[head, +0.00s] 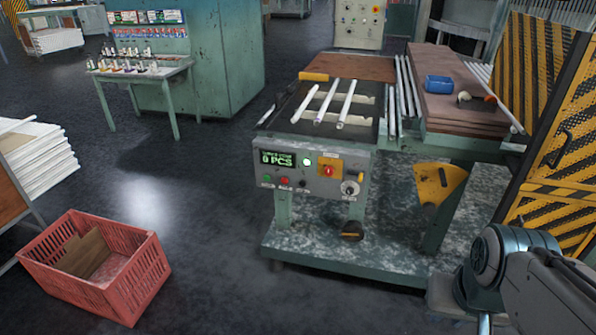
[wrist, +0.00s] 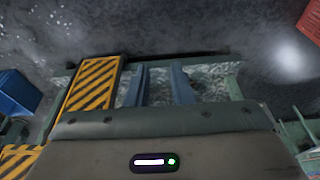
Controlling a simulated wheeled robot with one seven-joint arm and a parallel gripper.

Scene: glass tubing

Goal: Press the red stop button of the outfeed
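The outfeed's grey control panel (head: 316,197) faces me in the head view. A small red button (head: 284,181) sits at its lower left, between a green button (head: 267,179) and a dark one. A larger red knob (head: 328,171) sits on a yellow plate further right. The labels are too small to read. In the head view my arm is at the lower right, well apart from the panel, and my gripper does not show. In the wrist view my gripper's two blue-grey fingers (wrist: 161,85) are apart with nothing between them. No button shows there.
The panel's display (head: 277,159) reads 0 PCS, beside a lit green lamp (head: 307,162). Glass tubes (head: 346,104) lie on the outfeed bed. A yellow-black striped guard (head: 562,130) stands at right. A red crate (head: 125,285) sits front left. The floor before the panel is clear.

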